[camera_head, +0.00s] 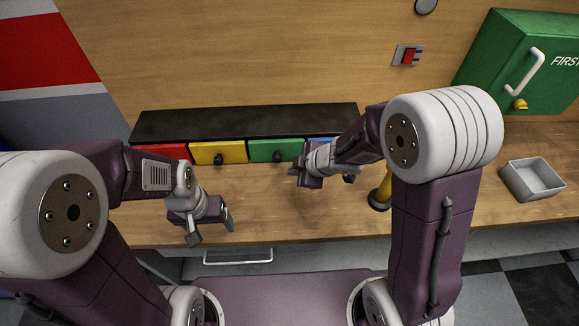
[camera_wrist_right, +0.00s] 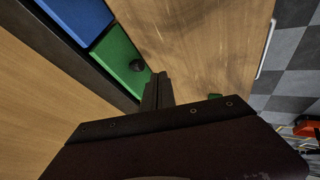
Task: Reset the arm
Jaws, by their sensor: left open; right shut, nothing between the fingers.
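My left gripper (camera_head: 213,230) is open and empty above the front part of the wooden table, at the left in the head view. My right gripper (camera_head: 293,171) is shut with nothing in it, in front of the green and blue drawers. In the right wrist view its closed fingers (camera_wrist_right: 158,90) point toward the table, close to the green drawer (camera_wrist_right: 121,62) and its dark knob. The right arm is bent and reaches in from the right. The right arm partly hides the blue drawer (camera_head: 319,142).
A black-topped drawer unit (camera_head: 240,122) stands against the wooden wall, with red, yellow (camera_head: 219,152), green and blue fronts. A yellow object (camera_head: 380,196) is partly hidden behind my right arm. A grey tray (camera_head: 533,179) and green first-aid cabinet (camera_head: 520,60) are at the right.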

